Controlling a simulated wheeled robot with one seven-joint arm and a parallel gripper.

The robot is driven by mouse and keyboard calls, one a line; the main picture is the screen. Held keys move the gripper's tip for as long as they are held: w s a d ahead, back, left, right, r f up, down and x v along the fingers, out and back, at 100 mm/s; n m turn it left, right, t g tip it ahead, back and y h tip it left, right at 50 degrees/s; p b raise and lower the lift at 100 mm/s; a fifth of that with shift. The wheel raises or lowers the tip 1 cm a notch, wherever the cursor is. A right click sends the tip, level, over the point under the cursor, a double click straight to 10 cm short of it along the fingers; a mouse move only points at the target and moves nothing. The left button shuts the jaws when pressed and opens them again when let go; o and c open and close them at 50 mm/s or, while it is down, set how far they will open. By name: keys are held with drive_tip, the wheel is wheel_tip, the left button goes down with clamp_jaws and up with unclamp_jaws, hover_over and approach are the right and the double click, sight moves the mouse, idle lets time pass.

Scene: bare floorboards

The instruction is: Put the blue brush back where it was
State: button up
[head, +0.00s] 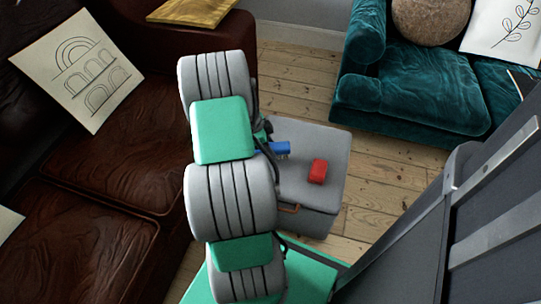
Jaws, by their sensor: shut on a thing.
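The blue brush (281,148) shows as a small blue piece over the grey ottoman (325,140), just right of my arm. My gripper (264,133) is mostly hidden behind my arm's links. Only a dark and green part of it shows, right beside the blue brush, and it is shut on the brush. The brush's left part is hidden. I cannot tell whether the brush touches the ottoman's top.
A red block-like object (318,171) lies on the ottoman. A brown leather sofa (75,240) fills the left. A teal sofa (425,90) stands at the back right. Bare floorboards (385,185) lie between the ottoman and the teal sofa.

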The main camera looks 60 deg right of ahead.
wheel_tip(320, 180, down, 3)
drive_tip(key=shift+f+b, duration=0.1)
drive_tip(key=shift+b, duration=0.45)
drive_tip(key=shift+r, duration=0.2)
drive_tip(key=o, duration=0.8)
drive_tip(key=shift+f, duration=0.2)
drive_tip(key=o, duration=0.5)
drive_tip(key=shift+r, duration=0.1)
